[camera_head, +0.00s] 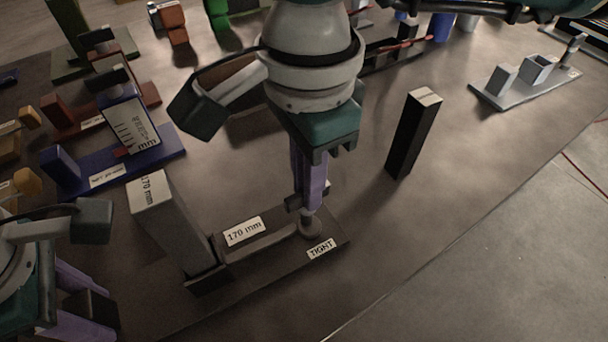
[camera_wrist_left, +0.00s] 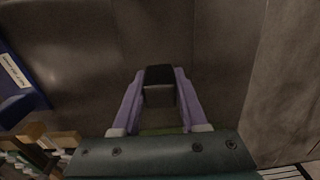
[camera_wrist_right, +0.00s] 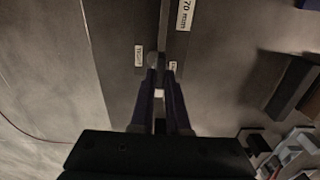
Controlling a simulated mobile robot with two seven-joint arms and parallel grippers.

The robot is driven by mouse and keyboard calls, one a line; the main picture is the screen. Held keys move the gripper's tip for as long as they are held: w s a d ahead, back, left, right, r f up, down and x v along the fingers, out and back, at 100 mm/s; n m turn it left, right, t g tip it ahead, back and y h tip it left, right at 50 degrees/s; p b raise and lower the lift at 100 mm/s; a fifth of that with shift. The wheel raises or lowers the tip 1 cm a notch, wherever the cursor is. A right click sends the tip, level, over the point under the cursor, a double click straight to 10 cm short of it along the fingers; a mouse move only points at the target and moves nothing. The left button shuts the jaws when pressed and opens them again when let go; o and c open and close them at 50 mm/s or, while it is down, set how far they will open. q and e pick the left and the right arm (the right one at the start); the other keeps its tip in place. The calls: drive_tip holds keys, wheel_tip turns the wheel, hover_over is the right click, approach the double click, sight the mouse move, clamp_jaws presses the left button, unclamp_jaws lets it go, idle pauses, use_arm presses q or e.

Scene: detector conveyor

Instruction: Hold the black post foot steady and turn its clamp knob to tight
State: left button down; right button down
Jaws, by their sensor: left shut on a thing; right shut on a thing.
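The black post foot (camera_head: 270,268) lies on the table with a grey post (camera_head: 172,225) marked 170 mm standing in its socket. Its clamp knob (camera_head: 310,229) is at the far right end, beside a TIGHT label (camera_head: 321,248). My right gripper (camera_head: 309,205) points down over the knob and is shut on it; the right wrist view also shows the knob (camera_wrist_right: 154,59) at the fingertips.
A blue foot (camera_head: 165,152) with a post and a maroon foot (camera_head: 72,132) stand at the left. A black post (camera_head: 412,135) stands alone at the right. A light grey foot (camera_head: 520,85) is at the back right. Table between the black post and front edge is clear.

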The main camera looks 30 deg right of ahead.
drive_tip(key=shift+m, duration=0.4)
drive_tip(key=m, duration=0.3)
drive_tip(key=shift+m, duration=2.4)
drive_tip(key=c, duration=0.9)
unclamp_jaws()
wheel_tip(320, 180, up, 12)
